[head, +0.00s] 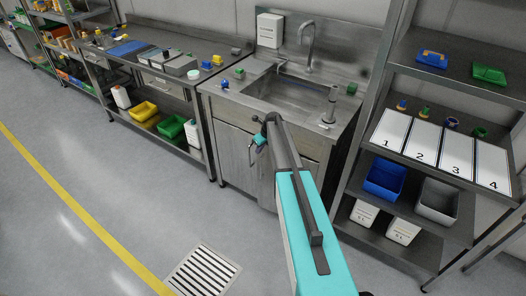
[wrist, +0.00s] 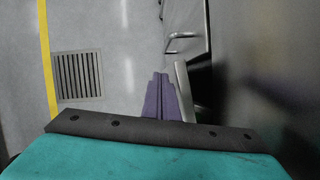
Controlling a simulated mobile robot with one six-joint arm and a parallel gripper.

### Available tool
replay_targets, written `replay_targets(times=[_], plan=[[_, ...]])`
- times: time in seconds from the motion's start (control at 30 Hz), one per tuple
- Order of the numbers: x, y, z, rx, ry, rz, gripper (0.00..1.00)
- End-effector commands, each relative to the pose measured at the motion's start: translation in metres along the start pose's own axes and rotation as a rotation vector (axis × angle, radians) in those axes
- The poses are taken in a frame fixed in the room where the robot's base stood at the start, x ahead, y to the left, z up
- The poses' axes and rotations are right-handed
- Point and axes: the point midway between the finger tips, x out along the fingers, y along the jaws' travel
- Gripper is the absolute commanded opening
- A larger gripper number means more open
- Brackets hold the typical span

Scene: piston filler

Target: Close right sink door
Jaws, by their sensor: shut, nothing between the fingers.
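The sink cabinet (head: 235,155) stands in the middle of the head view under the steel sink (head: 290,95). The right sink door (head: 267,188) is partly hidden behind my arm; it seems to stand somewhat out from the cabinet, but how far I cannot tell. In the wrist view a bright panel edge (wrist: 184,88) lies just right of my fingers, with a dark gap beyond it. A bar handle (wrist: 184,37) shows farther up. My gripper (wrist: 162,78) is shut and empty, close beside that edge; contact is unclear. In the head view my gripper (head: 259,139) is in front of the cabinet.
A shelf rack (head: 420,165) with numbered cards and bins stands to the right. A workbench (head: 150,50) with trays and bottles runs to the left. The floor in front is clear, with a drain grate (head: 203,272) and a yellow line (head: 75,205).

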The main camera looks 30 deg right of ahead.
Motion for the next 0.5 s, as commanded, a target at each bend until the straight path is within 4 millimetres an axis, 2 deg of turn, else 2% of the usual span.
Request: replay_targets(times=[0.5], plan=[[-0.0024, -0.008, -0.0051, 0.005, 0.0, -0.002, 0.0]])
